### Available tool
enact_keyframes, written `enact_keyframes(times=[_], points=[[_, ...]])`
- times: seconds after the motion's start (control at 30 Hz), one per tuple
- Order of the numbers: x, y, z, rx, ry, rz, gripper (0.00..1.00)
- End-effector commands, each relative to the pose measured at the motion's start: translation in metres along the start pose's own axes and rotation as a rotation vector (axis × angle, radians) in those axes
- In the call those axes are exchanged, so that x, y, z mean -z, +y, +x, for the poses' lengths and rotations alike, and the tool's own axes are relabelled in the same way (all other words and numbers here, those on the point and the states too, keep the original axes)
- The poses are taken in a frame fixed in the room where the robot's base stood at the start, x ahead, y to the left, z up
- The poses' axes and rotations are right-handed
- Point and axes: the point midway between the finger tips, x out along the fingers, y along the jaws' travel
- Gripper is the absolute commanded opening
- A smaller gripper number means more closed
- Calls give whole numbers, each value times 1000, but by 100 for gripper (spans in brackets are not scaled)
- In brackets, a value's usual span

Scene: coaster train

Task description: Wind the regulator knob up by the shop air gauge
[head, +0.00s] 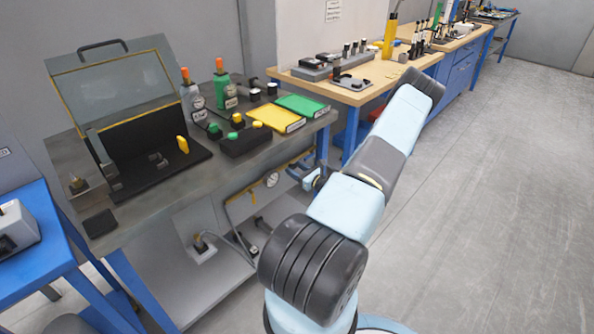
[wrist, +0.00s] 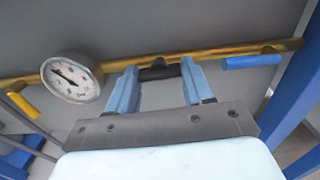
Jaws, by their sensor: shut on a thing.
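The black regulator knob (wrist: 157,72) sits on a brass pipe (wrist: 225,52) in the wrist view. My gripper (wrist: 160,68) has one light-blue finger on each side of the knob and is shut on it. The round white shop air gauge (wrist: 71,77) is on the same pipe, left of my gripper, with a dark needle; its figures are too small to read. In the head view the gauge (head: 272,180) shows below the bench top, and my gripper (head: 303,177) is to its right. The knob is not clear there.
A yellow lever (wrist: 22,104) hangs left of the gauge and a blue lever (wrist: 252,62) is right of my gripper. A blue bench leg (wrist: 301,85) stands at the right. The grey bench top (head: 190,168) is above, carrying a black fixture and several trays.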

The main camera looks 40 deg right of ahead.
Motion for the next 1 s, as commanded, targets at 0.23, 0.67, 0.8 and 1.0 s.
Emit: enact_keyframes(times=[0.23, 0.67, 0.8, 1.0], points=[[0, 0, 0, -1, 1, 59, 21], [0, 0, -1, 0, 1, 57, 70], [0, 0, -1, 1, 1, 56, 77], [0, -1, -2, 1, 1, 56, 77]])
